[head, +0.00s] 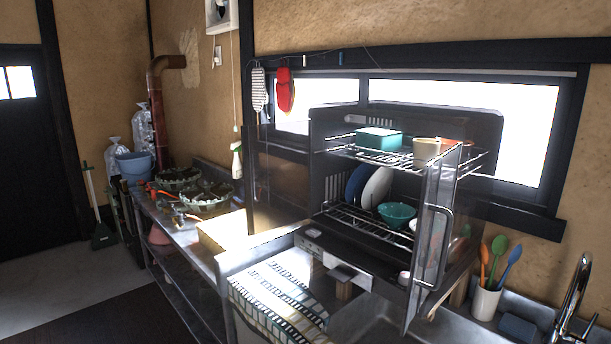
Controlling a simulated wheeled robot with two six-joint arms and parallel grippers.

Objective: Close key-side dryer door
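A dark metal dish dryer (333,247) stands on the steel counter, its front open on wire racks of dishes. Its right door (432,240), with a long bar handle, stands swung out toward me. A dark panel (280,185) on the dryer's left side looks like the left door swung wide open; its handle is not clear. I cannot make out a key, so I cannot tell which door is the key side. The upper rack holds a teal box (378,138) and a tan container (426,149). The lower rack holds plates (376,189) and a teal bowl (397,214). Neither gripper is in view.
A utensil cup (485,302) and a faucet (574,300) stand right of the right door. A striped cloth (280,300) hangs in front at left. A spray bottle (236,161) hangs behind the left panel.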

